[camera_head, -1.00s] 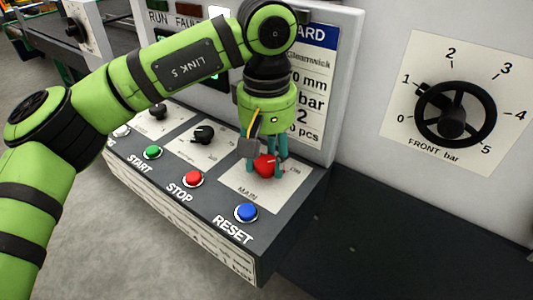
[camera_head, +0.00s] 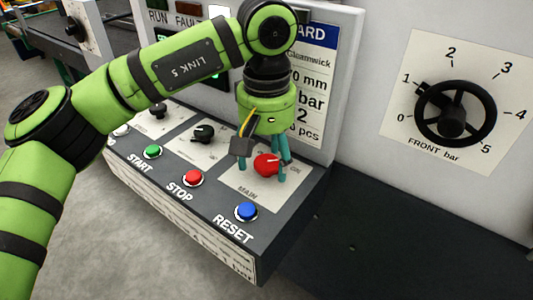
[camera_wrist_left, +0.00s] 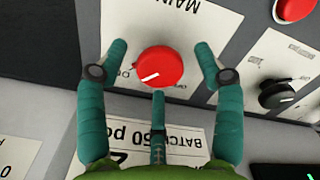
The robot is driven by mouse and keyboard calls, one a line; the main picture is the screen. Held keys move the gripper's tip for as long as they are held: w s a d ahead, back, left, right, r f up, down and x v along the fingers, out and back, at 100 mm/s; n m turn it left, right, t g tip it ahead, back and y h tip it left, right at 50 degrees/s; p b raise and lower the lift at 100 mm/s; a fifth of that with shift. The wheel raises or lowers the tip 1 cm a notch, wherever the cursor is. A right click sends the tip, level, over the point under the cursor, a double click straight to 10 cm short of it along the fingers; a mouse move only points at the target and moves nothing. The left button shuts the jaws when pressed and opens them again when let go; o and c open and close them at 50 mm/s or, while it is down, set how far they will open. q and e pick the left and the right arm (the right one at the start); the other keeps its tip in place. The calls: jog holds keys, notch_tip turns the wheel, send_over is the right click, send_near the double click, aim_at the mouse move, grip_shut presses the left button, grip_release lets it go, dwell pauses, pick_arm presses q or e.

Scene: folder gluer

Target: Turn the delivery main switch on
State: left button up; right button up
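The delivery main switch is a round red knob (camera_head: 266,164) on the white MAIN plate at the right end of the panel. It shows whole in the left wrist view (camera_wrist_left: 159,67), with a white mark pointing lower left there. In the head view the mark points right, the side where ON is printed; I cannot tell whether it lines up exactly. My left gripper (camera_head: 264,170) is over the knob. In the left wrist view its teal fingers (camera_wrist_left: 160,65) are spread around the knob with visible gaps, holding nothing. My right gripper is in neither view.
A blue RESET button (camera_head: 246,212), a red STOP button (camera_head: 192,178) and a green START button (camera_head: 152,152) line the panel's front. A black selector (camera_head: 203,133) is left of the MAIN plate. A black handwheel (camera_head: 455,114) is on the right wall.

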aim_at(267, 161)
pick_arm(q)
jog(key=shift+r, duration=0.25)
notch_tip(267, 161, up, 12)
jog(key=shift+f, duration=0.2)
dwell(0.4)
